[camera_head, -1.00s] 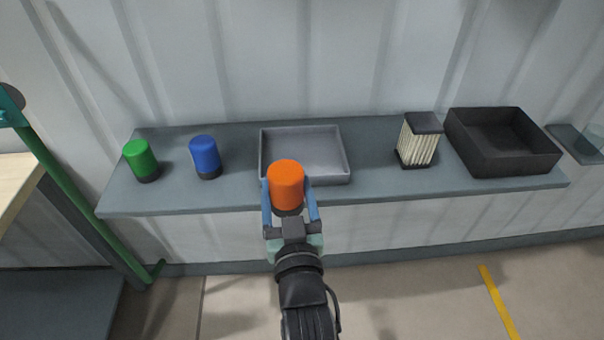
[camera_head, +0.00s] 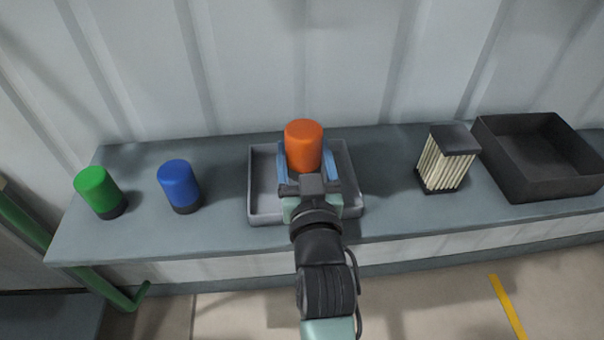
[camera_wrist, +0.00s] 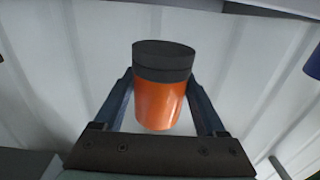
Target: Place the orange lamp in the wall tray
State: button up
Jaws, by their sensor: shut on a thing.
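The orange lamp (camera_head: 304,145) is between the blue fingers of my gripper (camera_head: 306,165), which is shut on it. In the head view it appears over the grey wall tray (camera_head: 263,217) on the shelf; its height above the tray floor is hard to tell. In the wrist view the lamp (camera_wrist: 160,103) shows its dark base at the top of the picture and its orange body between the fingers. My gripper and wrist hide part of the tray's middle and front rim. The tray's visible floor is empty.
A blue lamp (camera_head: 178,184) and a green lamp (camera_head: 97,188) stand on the shelf (camera_head: 225,240) left of the tray. A pleated filter (camera_head: 443,165) and a black bin (camera_head: 535,160) stand to the right. The corrugated wall (camera_head: 340,70) rises close behind.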

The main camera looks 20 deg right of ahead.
jog(key=shift+s+f, duration=0.1)
jog(key=shift+f, duration=3.1)
jog(key=shift+f+b, duration=0.1)
jog(key=shift+b, duration=0.25)
jog(key=o, duration=1.4)
jog(key=shift+s+a, duration=0.1)
jog(key=v, duration=1.1)
jog(key=shift+s, duration=0.35)
jog(key=shift+a, duration=0.1)
